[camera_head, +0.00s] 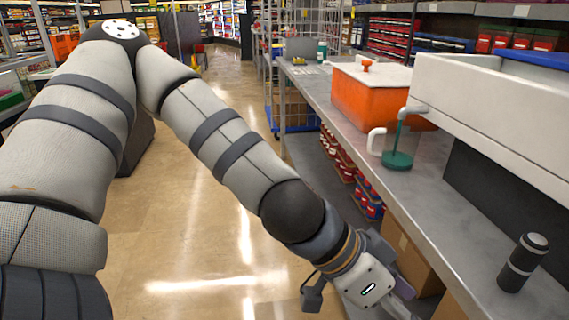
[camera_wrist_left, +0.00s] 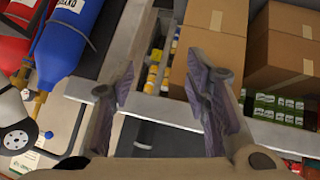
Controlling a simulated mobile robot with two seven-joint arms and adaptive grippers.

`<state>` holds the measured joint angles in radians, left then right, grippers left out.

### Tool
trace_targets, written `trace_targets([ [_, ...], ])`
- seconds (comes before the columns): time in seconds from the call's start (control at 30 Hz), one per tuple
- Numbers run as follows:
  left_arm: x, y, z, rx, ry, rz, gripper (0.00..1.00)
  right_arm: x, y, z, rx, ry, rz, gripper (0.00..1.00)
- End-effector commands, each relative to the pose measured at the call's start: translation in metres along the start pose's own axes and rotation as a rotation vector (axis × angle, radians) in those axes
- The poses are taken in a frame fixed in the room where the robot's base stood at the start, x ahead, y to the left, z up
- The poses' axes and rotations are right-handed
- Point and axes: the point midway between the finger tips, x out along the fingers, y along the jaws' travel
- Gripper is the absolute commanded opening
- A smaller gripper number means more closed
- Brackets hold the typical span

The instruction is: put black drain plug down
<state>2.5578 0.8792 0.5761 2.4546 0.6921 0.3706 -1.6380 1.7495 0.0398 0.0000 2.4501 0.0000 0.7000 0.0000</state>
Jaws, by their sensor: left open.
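My left gripper (camera_wrist_left: 165,88) is open in the left wrist view, its two fingers apart with nothing held between them. In the head view my left arm reaches down to the lower right, and the fingertips are cut off or hidden at the bottom edge. A black cylinder with grey bands (camera_head: 523,263) stands upright on the metal counter (camera_head: 437,208) at the right, apart from the gripper. I cannot tell whether it is the black drain plug; no other clear candidate shows. My right gripper is not in view.
On the counter are an orange box (camera_head: 372,93), a green-based clear jug (camera_head: 397,160) and a white basin-like unit (camera_head: 500,108). Below the gripper, the left wrist view shows cardboard boxes (camera_wrist_left: 208,58) and a blue cylinder (camera_wrist_left: 66,40). The aisle floor (camera_head: 205,215) is clear.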

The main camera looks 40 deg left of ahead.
Motion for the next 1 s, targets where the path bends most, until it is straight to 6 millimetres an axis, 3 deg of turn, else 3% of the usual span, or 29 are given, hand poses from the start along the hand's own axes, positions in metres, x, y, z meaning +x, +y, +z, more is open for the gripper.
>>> trace_targets([
  [0.03,0.025,-0.003,0.066,-0.105,-0.170,-0.027,0.43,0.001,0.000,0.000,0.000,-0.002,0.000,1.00],
  [0.07,0.034,-0.005,0.105,-0.176,-0.263,-0.057,0.43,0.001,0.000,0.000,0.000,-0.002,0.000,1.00],
  [0.1,0.040,-0.005,0.158,-0.264,-0.380,-0.103,0.43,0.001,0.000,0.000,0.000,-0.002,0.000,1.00],
  [0.2,0.031,0.001,0.278,-0.441,-0.628,-0.236,0.43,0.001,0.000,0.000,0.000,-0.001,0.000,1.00],
  [0.3,0.005,0.012,0.361,-0.554,-0.783,-0.347,0.43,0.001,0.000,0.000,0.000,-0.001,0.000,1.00],
  [0.33,-0.002,0.015,0.377,-0.577,-0.810,-0.371,0.43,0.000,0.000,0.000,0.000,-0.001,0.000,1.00],
  [0.4,-0.015,0.021,0.402,-0.616,-0.853,-0.406,0.43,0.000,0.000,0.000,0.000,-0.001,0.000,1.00],
  [0.5,-0.022,0.025,0.415,-0.646,-0.875,-0.428,0.43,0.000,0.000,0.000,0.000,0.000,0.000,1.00],
  [0.73,-0.023,0.025,0.415,-0.654,-0.871,-0.433,0.43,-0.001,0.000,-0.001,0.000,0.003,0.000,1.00],
  [0.8,-0.025,0.020,0.399,-0.643,-0.829,-0.444,0.43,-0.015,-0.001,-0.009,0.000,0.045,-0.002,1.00],
  [1.0,-0.024,0.022,0.404,-0.647,-0.843,-0.440,0.43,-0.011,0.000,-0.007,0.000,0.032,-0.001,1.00],
])
